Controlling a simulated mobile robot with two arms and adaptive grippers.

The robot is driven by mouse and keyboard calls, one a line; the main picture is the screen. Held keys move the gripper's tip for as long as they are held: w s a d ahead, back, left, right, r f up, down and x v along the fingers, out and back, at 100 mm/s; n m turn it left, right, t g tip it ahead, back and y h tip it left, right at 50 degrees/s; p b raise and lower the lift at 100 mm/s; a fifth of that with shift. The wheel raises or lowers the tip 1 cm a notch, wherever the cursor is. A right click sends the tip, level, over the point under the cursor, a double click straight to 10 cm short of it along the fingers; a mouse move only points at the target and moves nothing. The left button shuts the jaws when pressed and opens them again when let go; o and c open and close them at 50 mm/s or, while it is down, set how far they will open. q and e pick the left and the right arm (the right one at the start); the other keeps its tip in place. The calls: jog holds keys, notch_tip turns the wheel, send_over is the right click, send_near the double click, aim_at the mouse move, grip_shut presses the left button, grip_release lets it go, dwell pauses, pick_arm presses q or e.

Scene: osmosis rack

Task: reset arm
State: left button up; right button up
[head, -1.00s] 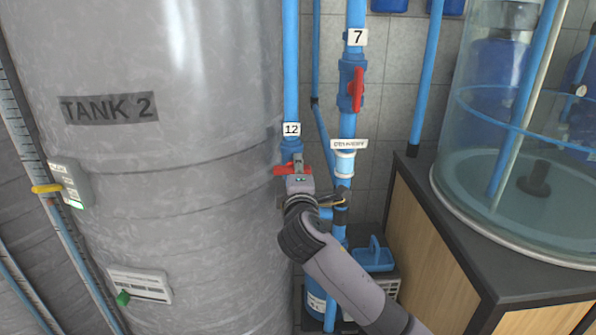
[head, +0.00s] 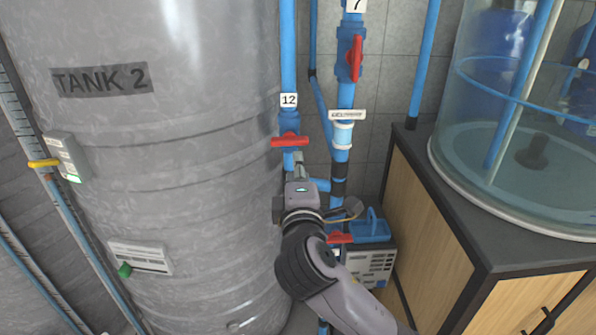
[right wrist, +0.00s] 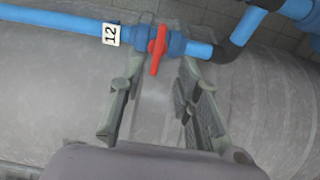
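My right gripper (head: 300,165) comes in from the bottom right of the head view, just below the valve labelled 12. Its two fingers are spread apart and empty in the right wrist view (right wrist: 157,90). The red handle (head: 290,141) of valve 12 lies crosswise to its blue pipe (head: 288,50). In the right wrist view the handle (right wrist: 158,48) is beyond the fingertips, framed by the gap between them and apart from both. My left gripper is in neither view.
Tank 2 (head: 170,200) stands close on the left. A second pipe has a red-handled valve (head: 355,60) labelled 7. Another red handle (head: 338,238) and a pump unit (head: 370,262) are low behind my wrist. A wooden cabinet (head: 440,235) with a clear tank (head: 510,150) is right.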

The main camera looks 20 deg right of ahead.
dwell(0.3)
jog(key=w+f+g+y, duration=0.1)
jog(key=w+f+g, duration=0.1)
jog(key=f, duration=0.9)
jog(key=w+f+g+y, duration=0.1)
jog(key=w+f+g, duration=0.1)
jog(key=f, duration=0.9)
jog(key=s+d+f+m+g+y, duration=0.1)
jog(key=s+f+g, duration=0.15)
jog(key=f, duration=0.95)
jog(key=s+d+f+m+g, duration=0.15)
jog(key=s+f, duration=0.25)
jog(key=f, duration=0.8)
jog(key=s+d+f+m+g+y, duration=0.2)
jog(key=s+f+m+g, duration=0.4)
jog(key=s+f, duration=2.1)
jog(key=s+d+f+m+g, duration=0.1)
jog(key=s+f+m+g, duration=0.1)
jog(key=s, duration=1.7)
jog(key=shift+f+m, duration=0.15)
jog(key=shift+m, duration=0.7)
